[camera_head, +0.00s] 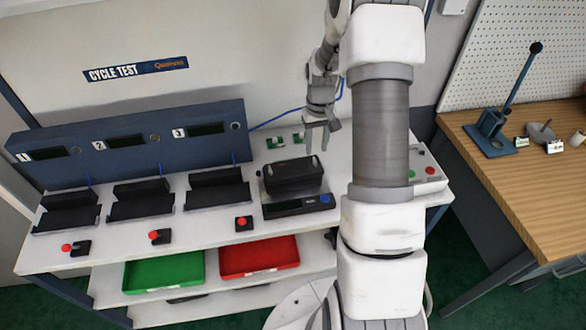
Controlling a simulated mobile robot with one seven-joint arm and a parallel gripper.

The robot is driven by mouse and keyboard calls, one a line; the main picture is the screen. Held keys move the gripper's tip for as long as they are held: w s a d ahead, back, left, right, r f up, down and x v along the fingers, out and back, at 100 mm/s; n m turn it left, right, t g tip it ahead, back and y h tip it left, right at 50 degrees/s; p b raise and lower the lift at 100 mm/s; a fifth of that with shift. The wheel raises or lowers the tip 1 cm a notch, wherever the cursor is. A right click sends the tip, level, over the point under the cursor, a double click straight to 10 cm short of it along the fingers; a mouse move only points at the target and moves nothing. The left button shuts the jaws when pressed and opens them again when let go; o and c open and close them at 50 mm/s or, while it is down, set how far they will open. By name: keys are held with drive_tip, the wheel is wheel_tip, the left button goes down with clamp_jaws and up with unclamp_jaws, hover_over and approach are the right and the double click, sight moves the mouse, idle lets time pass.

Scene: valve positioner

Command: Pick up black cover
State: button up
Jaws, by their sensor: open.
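A black box-like part (292,176), which looks like the black cover, sits on a dark device (298,206) with a blue button, right of centre on the white bench. My gripper (317,146) is open and empty, its fingers pointing down. In the picture it is just above and to the right of the black part, apart from it as far as I can tell. The exact height between them is hard to judge from this single view. My arm hides the bench area to the right of the part.
Three black fixtures (216,190) stand left on the bench, before a blue panel (130,145) with displays. Small red-button boxes (243,224) line the front. Green (163,272) and red (259,257) trays lie on the shelf below. A wooden table (520,195) with a lever press (491,130) stands right.

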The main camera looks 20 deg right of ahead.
sight(315, 159)
drive_tip(key=shift+a+f+p, duration=0.1)
drive_tip(key=shift+f+p, duration=0.3)
drive_tip(key=shift+f, duration=1.85)
clamp_jaws()
